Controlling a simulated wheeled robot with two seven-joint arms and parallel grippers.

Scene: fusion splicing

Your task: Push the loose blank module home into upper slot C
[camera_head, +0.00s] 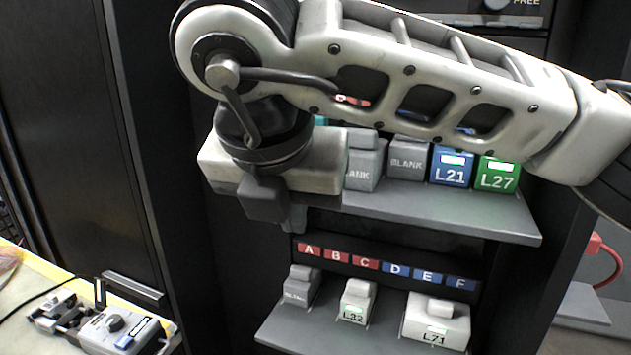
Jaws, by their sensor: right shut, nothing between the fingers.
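My right gripper (290,220) is shut and empty, pointing down in front of the left part of the upper shelf (440,208). A grey blank module (362,172) stands on that shelf just right of my gripper, its left side hidden by my wrist. It stands further forward than the grey blank module (407,163) to its right. By position it appears to be in upper slot C, but my arm hides most of the upper slot labels. I cannot tell whether my gripper touches it. My left gripper is not in view.
A blue L21 module (452,168) and a green L27 module (497,175) stand further right. The lower shelf (385,340), below labels A to F, holds a blank (299,290), L32 (355,306) and L71 (437,322). A device (115,328) sits on the table at lower left.

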